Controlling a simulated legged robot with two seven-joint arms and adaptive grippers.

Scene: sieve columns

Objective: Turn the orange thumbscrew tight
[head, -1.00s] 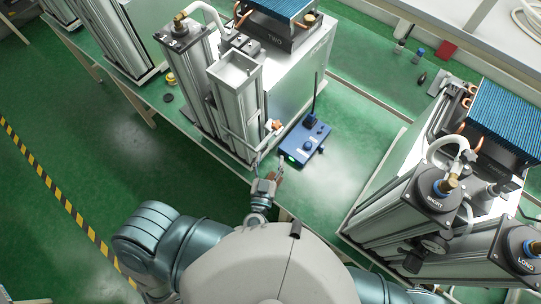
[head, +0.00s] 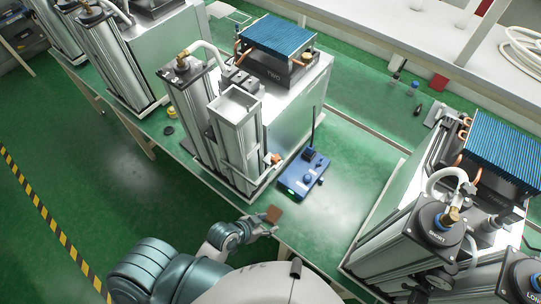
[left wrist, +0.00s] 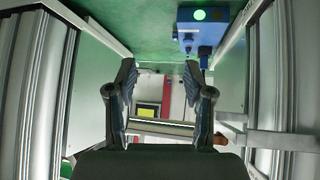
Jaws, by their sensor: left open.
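A small orange thumbscrew (head: 276,158) sits low on the right side of the middle sieve column (head: 236,122), near a blue box. An orange-brown piece at the right of the left wrist view (left wrist: 220,139), partly hidden behind a finger, looks like the same screw. My left gripper (head: 268,222) is at the front edge of the table, in front of the column and apart from the screw. In the left wrist view its two dark fingers (left wrist: 162,92) are spread with nothing between them. A small brown square shows at its tip in the head view; I cannot tell what it is. My right gripper is out of view.
The blue box (head: 303,173) with a green light and an upright antenna stands right of the column. Another unit with columns marked SHORT (head: 436,230) stands at the right. Bare green table lies between them. A yellow-black floor stripe (head: 45,215) runs at the left.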

